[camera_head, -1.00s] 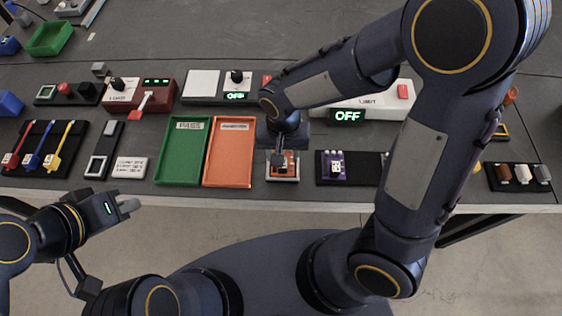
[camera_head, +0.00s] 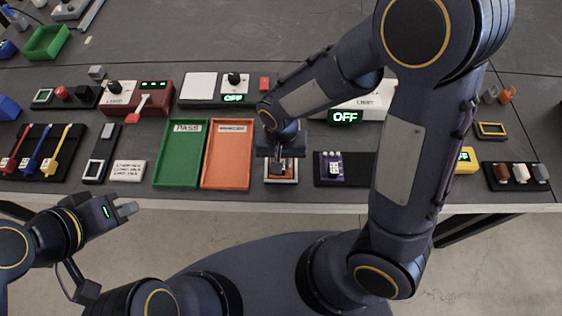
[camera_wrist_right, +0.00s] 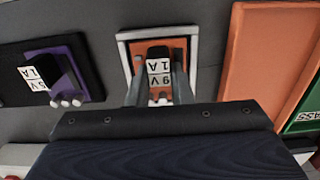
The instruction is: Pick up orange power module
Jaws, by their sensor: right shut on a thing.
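The orange power module (camera_wrist_right: 158,60) has an orange base and a black block with a white label, apparently "9V 1A". In the wrist view it lies inside a white square frame (camera_wrist_right: 123,52). My right gripper (camera_wrist_right: 158,92) has one finger on each side of the black block and is shut on it. In the head view my right gripper (camera_head: 284,165) points down over the module, largely covering it. I cannot tell any lift. My left gripper (camera_head: 124,209) is off the table's front edge at the left, seen from the side, holding nothing visible.
An orange tray (camera_head: 228,172) and a green PASS tray (camera_head: 180,172) stand just left of the module. A purple module (camera_head: 333,167) on a black holder is close on its right. Boxes with OFF displays (camera_head: 345,117) stand behind. Bare table lies farther back.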

